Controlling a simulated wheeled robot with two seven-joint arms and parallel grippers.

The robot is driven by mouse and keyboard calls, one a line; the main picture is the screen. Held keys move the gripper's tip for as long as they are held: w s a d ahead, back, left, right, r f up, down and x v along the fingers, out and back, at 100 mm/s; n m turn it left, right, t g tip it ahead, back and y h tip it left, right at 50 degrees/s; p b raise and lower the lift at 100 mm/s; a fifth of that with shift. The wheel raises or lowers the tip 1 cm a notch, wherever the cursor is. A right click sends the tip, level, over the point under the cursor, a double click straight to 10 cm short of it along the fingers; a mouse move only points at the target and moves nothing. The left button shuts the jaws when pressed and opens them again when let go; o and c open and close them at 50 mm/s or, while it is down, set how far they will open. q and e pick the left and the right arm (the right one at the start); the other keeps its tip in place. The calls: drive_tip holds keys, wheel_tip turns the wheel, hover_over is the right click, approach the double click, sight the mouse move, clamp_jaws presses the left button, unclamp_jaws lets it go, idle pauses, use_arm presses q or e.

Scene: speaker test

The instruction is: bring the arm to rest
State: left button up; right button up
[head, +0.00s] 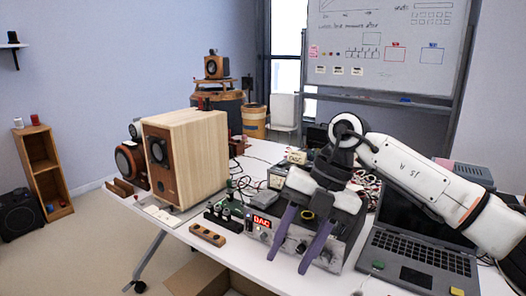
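My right arm (415,180) comes in from the right and reaches over the white table (265,150). Its gripper (287,264) points down toward the table, with two purple fingers spread apart and nothing visible between them. It is in front of a small device with a red lit display (262,221) and over or close to a grey box-like device (340,243); I cannot tell whether it touches either. My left arm and gripper do not show.
A laptop (415,254) lies open under my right forearm. A large wooden speaker (205,150) stands at left on the table, with circuit boards and cables near the middle. A wooden block with holes (207,235) lies near the front edge. An open cardboard box (200,277) is below.

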drive_tip(key=s+a+f+g+y, duration=0.1)
drive_tip(key=s+a+y, duration=0.3)
drive_tip(key=a+y, duration=0.3)
drive_tip(key=s+a+f+g+y, duration=0.1)
drive_tip(key=s+a+y, duration=0.35)
drive_tip(key=a, duration=0.45)
drive_tip(key=w+d+f+m+t+h, duration=0.3)
drive_tip(key=d+f+m+t, duration=0.35)
drive_tip(key=m+t, duration=0.45)
drive_tip(key=w+d+f+m+t+h, duration=0.25)
drive_tip(key=d+f+m+t, duration=0.55)
drive_tip(key=m, duration=0.6)
drive_tip(key=s+d+f+m+g+h, duration=0.1)
drive_tip(key=s+d+f+m+h, duration=0.25)
drive_tip(key=f, duration=0.25)
drive_tip(key=s+d+f+m+g+h, duration=0.1)
drive_tip(key=s+d+f+m+h, duration=0.2)
drive_tip(key=f, duration=0.4)
drive_tip(key=s+d+f+g+h, duration=0.1)
drive_tip(key=s+d+f+g, duration=0.1)
drive_tip(key=s+f, duration=0.3)
drive_tip(key=s+d+f+g, duration=0.3)
drive_tip(key=s+d+f, duration=0.1)
drive_tip(key=s, duration=0.5)
drive_tip(key=shift+s+d+f+h, duration=0.25)
drive_tip(key=shift+f+h, duration=0.1)
drive_tip(key=shift+f, duration=0.05)
drive_tip(key=shift+m, duration=0.25)
